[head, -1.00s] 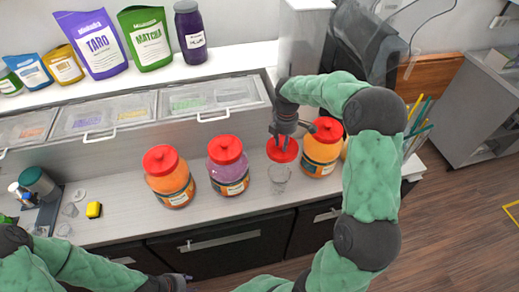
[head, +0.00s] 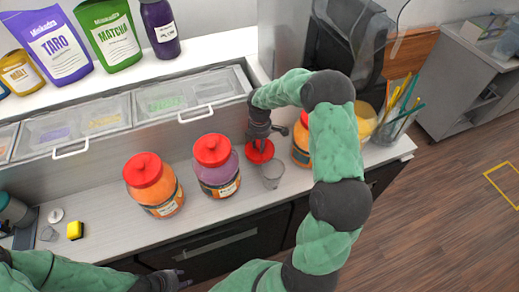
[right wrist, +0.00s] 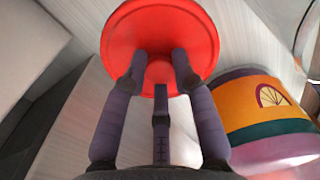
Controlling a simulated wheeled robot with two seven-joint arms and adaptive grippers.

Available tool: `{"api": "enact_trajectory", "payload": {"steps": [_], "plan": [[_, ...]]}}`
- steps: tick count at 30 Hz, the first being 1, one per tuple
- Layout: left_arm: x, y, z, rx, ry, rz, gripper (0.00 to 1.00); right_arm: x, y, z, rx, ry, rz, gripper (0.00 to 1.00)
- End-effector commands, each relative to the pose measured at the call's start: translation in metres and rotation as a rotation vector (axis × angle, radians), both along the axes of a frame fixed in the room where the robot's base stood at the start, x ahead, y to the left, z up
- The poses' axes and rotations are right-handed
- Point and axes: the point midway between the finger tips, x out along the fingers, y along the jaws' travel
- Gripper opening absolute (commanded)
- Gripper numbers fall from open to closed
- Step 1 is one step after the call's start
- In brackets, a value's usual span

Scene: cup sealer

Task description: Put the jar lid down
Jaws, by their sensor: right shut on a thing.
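The red jar lid (head: 266,154) is in my right gripper (head: 259,139), over the counter's back part, just behind and left of a clear cup (head: 272,176). In the right wrist view the lid (right wrist: 125,38) is a round red disc, with the gripper's fingers (right wrist: 158,72) shut on its middle. Whether it touches the counter I cannot tell. My left gripper (head: 172,282) is at the bottom edge, low and partly cut off; its fingers are unclear.
Two red-lidded jars, one orange (head: 153,190) and one purple (head: 217,172), stand left of the lid. Another orange jar (head: 301,147) is partly hidden behind my right arm; a jar shows close in the right wrist view (right wrist: 262,112). A straw holder (head: 396,122) stands right.

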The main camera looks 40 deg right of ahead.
Motion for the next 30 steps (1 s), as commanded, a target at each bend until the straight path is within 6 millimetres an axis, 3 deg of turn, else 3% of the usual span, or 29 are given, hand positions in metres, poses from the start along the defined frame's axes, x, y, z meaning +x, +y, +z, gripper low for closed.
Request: {"api": "enact_trajectory", "payload": {"steps": [7,20,21,22,23,30], "plan": [[0.000,0.000,0.000,0.000,0.000,0.000,0.40,-0.001,0.000,-0.031,0.002,0.002,-0.001,0.00],[0.000,0.000,-0.004,0.000,0.000,0.000,0.40,-0.001,0.000,-0.037,0.000,0.001,-0.001,0.00],[0.000,0.000,-0.003,0.000,0.000,0.000,0.40,-0.001,0.000,-0.037,0.000,0.001,-0.001,0.39],[0.000,0.000,-0.003,0.000,0.000,0.000,0.40,-0.001,0.000,-0.036,0.000,0.001,-0.001,0.47],[0.000,0.000,-0.003,0.000,0.000,0.000,0.40,-0.001,0.000,-0.036,0.000,0.001,-0.001,0.51],[0.000,0.000,-0.003,0.000,0.000,0.000,0.40,-0.001,0.000,-0.036,0.000,0.001,0.000,0.51]]}}
